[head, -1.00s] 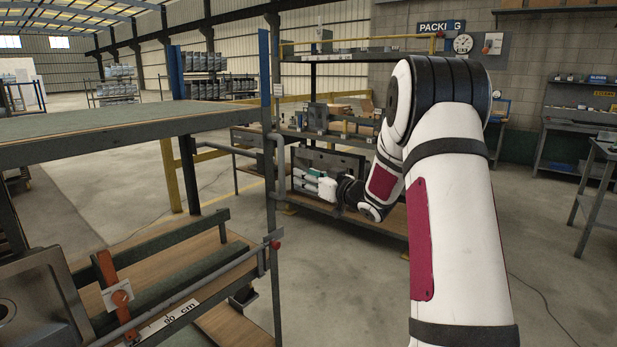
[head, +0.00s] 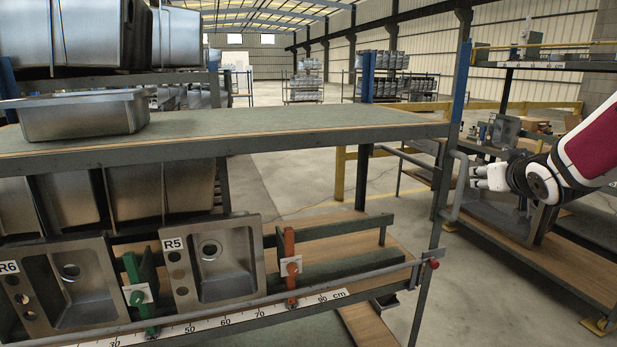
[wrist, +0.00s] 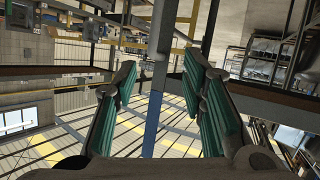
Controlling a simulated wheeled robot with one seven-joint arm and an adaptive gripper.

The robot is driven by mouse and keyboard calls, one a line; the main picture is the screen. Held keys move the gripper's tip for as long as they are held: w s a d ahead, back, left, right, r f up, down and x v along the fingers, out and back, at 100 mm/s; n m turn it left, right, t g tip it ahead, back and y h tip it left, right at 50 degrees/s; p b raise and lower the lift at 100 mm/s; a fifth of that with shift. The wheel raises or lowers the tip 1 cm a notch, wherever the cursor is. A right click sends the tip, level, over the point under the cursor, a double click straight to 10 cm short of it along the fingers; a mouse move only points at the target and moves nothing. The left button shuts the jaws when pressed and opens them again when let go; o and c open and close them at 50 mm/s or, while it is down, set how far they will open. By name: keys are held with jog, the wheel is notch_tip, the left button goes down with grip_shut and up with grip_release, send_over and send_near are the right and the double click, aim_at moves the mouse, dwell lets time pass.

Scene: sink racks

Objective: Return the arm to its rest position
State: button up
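My arm comes in from the right edge of the head view, white with a dark red panel. My gripper (head: 485,177) is at its end, pointing left, just right of the rack's corner post. In the wrist view my gripper (wrist: 160,80) has its two green-padded fingers apart, with only background between them. It holds nothing.
The near rack (head: 300,134) fills the left and middle, its post and bent rail close to my gripper. Sinks labelled R5 (head: 226,262) and R6 (head: 70,283) lean on its lower shelf. A steel basin (head: 85,116) sits on top. Another shelf unit (head: 560,262) stands right.

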jog(key=s+a+g+y+p, duration=0.1)
jog(key=s+a, duration=0.5)
jog(key=s, duration=0.7)
jog(key=s+a+g+y+p, duration=0.1)
jog(key=s+a+g+p, duration=0.2)
jog(key=s, duration=1.1)
jog(key=s+a+g+y+p, duration=0.1)
jog(key=s+a+g, duration=0.4)
jog(key=s+a, duration=0.5)
jog(key=s+p, duration=0.1)
jog(key=s, duration=0.2)
jog(key=shift+s+a+n+p, duration=0.3)
jog(key=shift+a+n+p, duration=0.1)
